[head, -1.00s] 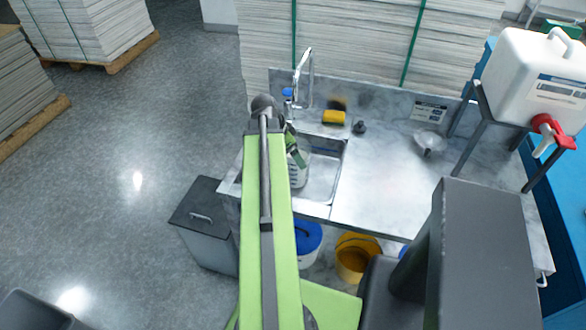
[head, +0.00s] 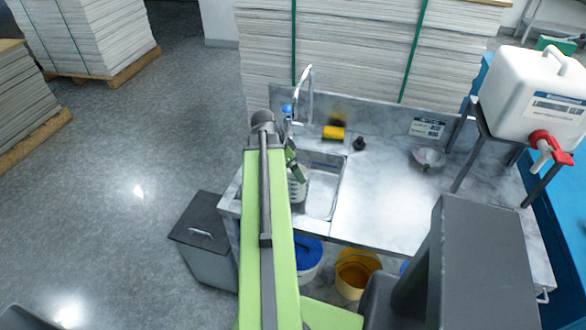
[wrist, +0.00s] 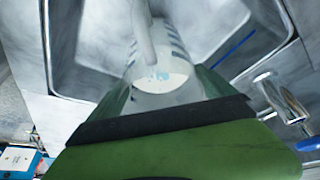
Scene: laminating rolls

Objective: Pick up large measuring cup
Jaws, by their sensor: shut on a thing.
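The large measuring cup (head: 297,188) is a clear, pale vessel with dark graduation marks. It is at the left part of the steel sink basin (head: 325,190), partly hidden by my arm. My green gripper (head: 294,168) is at the cup's upper part and shut on it. In the wrist view the cup (wrist: 160,74) is between the dark-edged green fingers of my gripper (wrist: 165,108), with the basin behind it. Whether the cup's base touches the basin floor cannot be told.
A tap (head: 309,92) rises behind the basin. A yellow sponge (head: 333,132), a small dark object (head: 359,143) and a clear funnel-like item (head: 430,158) are on the counter (head: 385,195). A white canister (head: 535,95) stands at right. Buckets (head: 356,272) are below.

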